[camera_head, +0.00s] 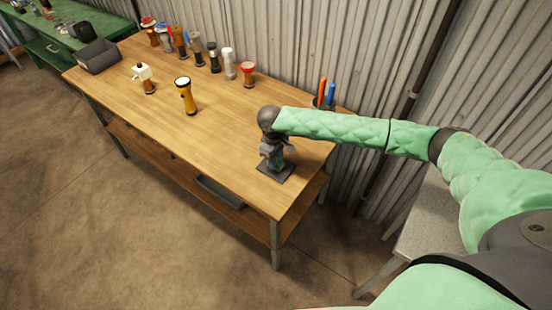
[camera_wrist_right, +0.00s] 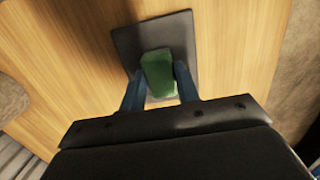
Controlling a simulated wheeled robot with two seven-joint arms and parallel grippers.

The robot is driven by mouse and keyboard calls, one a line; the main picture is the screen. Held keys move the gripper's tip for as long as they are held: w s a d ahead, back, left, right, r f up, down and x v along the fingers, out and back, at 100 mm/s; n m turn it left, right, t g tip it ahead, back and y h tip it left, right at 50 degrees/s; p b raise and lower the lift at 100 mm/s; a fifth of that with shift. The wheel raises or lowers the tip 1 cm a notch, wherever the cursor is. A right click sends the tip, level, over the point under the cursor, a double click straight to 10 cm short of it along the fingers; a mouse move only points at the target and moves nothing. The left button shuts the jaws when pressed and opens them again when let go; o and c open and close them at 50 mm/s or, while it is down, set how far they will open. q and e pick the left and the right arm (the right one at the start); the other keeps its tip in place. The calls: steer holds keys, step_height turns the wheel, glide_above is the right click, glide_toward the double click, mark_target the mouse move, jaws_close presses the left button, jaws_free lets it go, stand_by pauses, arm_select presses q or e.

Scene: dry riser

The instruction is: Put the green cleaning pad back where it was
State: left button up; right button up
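The green cleaning pad (camera_wrist_right: 158,72) is between the two fingers of my right gripper (camera_wrist_right: 160,84) in the right wrist view. The fingers appear to press on both of its sides. Below it is a dark square mat (camera_wrist_right: 181,27) on the wooden table. In the head view my right gripper (camera_head: 273,158) points down over the same dark mat (camera_head: 277,173) near the table's right end, and the pad is hard to make out there. I cannot tell whether the pad touches the mat. My left gripper is not in view.
A dark bin (camera_head: 98,56) is at the far left, and a holder with orange and blue tools (camera_head: 325,98) at the back right.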

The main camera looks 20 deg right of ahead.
steer(key=o, duration=0.4)
steer(key=shift+r, duration=0.2)
steer(key=shift+w+r+b, duration=0.1)
steer(key=shift+r+b, duration=0.2)
steer(key=shift+b, duration=0.05)
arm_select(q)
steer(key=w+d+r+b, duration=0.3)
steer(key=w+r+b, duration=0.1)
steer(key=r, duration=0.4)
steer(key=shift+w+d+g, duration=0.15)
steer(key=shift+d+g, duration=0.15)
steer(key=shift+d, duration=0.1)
arm_select(e)
steer(key=shift+w+a+r, duration=0.1)
steer(key=shift+w+r, duration=0.05)
steer(key=shift+r, duration=1.7)
steer(key=shift+w+a+r, duration=0.1)
steer(key=shift+a+r, duration=0.05)
steer(key=shift+r, duration=1.75)
steer(key=shift+w+a+r, duration=0.1)
steer(key=shift+w+r, duration=0.05)
steer(key=shift+r, duration=1.7)
steer(key=shift+a, duration=0.1)
